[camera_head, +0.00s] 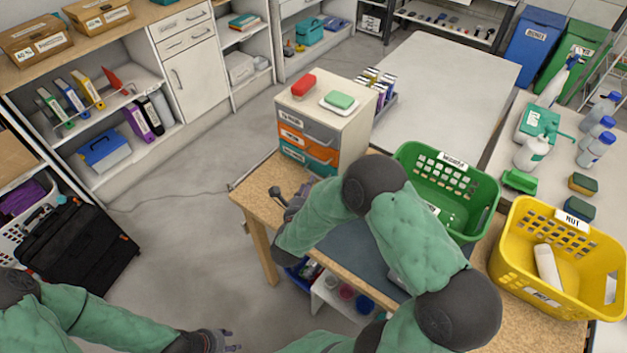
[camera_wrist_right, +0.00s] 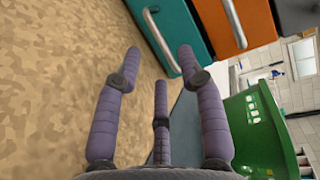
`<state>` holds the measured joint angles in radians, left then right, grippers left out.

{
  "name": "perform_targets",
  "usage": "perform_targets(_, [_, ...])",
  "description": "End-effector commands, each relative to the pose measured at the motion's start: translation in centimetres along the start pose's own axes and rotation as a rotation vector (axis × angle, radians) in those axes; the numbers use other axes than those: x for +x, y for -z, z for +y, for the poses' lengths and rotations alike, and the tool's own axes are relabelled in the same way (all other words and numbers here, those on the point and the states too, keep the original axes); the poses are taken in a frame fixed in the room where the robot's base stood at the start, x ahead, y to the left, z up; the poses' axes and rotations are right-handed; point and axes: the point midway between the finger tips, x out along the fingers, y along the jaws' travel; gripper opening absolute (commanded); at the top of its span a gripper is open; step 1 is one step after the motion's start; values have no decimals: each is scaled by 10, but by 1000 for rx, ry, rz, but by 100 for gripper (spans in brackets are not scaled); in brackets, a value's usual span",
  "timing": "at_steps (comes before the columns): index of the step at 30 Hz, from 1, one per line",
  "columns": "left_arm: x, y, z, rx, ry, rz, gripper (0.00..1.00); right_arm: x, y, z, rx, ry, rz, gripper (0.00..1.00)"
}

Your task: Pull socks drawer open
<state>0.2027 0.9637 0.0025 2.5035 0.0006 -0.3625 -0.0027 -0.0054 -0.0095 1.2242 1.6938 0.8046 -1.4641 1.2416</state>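The small drawer unit (camera_head: 316,122) stands at the back of the wooden workbench. It has a grey drawer (camera_head: 308,127), an orange drawer (camera_head: 306,147) and a teal drawer (camera_head: 306,164), top to bottom, all apparently shut. Their labels are too small to read surely. My right gripper (camera_head: 292,197) is low in front of the unit, apart from it. In the right wrist view its fingers (camera_wrist_right: 160,68) are spread and empty, pointing toward the teal drawer front (camera_wrist_right: 172,30) and its pale handle. The orange drawer (camera_wrist_right: 226,18) is beside it. My left gripper (camera_head: 230,341) is open and empty over the floor.
A red block (camera_head: 303,84) and a green item on a white dish (camera_head: 339,102) sit on the unit. A green basket (camera_head: 468,205) stands right of my right arm, and a yellow basket (camera_head: 520,245) further right.

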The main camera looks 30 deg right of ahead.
Motion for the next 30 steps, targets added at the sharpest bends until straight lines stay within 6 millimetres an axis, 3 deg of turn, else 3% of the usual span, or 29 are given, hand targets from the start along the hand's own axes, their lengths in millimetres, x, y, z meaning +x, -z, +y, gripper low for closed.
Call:
perform_targets(3, [7, 0, -3, 0, 0, 0, 40, 21, 1, 2, 1, 0, 3, 40])
perform_targets(9, [12, 0, -4, 0, 0, 0, 40, 42, 0, 1, 1, 0, 2, 40])
perform_targets(21, [13, 1, -5, 0, 0, 0, 40, 48, 0, 0, -1, -1, -1, 40])
perform_targets(26, [13, 1, -5, 0, 0, 0, 40, 48, 0, 0, -1, 0, -1, 0])
perform_targets(30, [13, 1, -5, 0, 0, 0, 40, 48, 0, 0, 0, -1, -1, 0])
